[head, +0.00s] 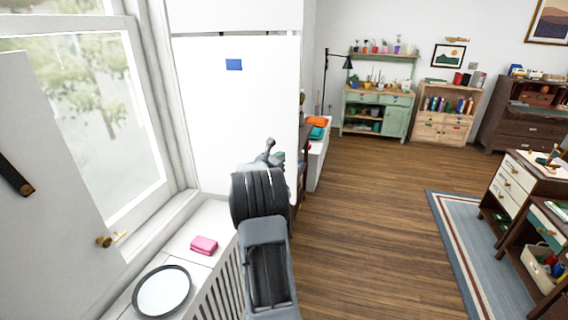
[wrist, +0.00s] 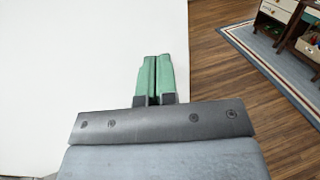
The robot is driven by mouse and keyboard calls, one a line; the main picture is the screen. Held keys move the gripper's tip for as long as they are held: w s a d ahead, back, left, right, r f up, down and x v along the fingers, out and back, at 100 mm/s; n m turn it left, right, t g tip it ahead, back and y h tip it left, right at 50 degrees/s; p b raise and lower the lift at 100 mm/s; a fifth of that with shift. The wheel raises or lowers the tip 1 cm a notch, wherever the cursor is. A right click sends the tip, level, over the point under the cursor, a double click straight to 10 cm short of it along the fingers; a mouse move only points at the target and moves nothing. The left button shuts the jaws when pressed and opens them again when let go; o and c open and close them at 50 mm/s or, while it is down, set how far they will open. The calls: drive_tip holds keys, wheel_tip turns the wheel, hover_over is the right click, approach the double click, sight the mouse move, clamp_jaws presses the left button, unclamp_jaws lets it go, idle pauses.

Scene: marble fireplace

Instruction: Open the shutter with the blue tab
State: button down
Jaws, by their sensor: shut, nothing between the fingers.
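The shutter with the blue tab is a tall white panel (head: 225,120) to the right of the window in the head view. The small blue tab (head: 234,64) is high on its face. My gripper (head: 279,156) is in front of the panel's lower right part, well below the tab; my arm hides part of the panel there. In the wrist view, the green fingers of my gripper (wrist: 156,58) are together and empty, with a plain white surface (wrist: 70,60) behind them. The tab is not in the wrist view. Contact with the panel cannot be told.
Another white panel (head: 50,180) with a brass knob (head: 104,241) stands at the left by the window (head: 85,110). A pink folded cloth (head: 204,245) and a round mirror-like disc (head: 162,291) lie on the sill. Wooden floor (head: 370,220) is clear to the right, beside a blue rug (head: 465,250).

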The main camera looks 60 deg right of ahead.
idle(0.4)
drive_tip(key=s+a+b, duration=0.2)
drive_tip(key=a, duration=0.4)
drive_tip(key=s+a+b, duration=0.2)
drive_tip(key=s+a, duration=0.1)
drive_tip(key=a, duration=0.3)
drive_tip(key=shift+s+a, duration=0.35)
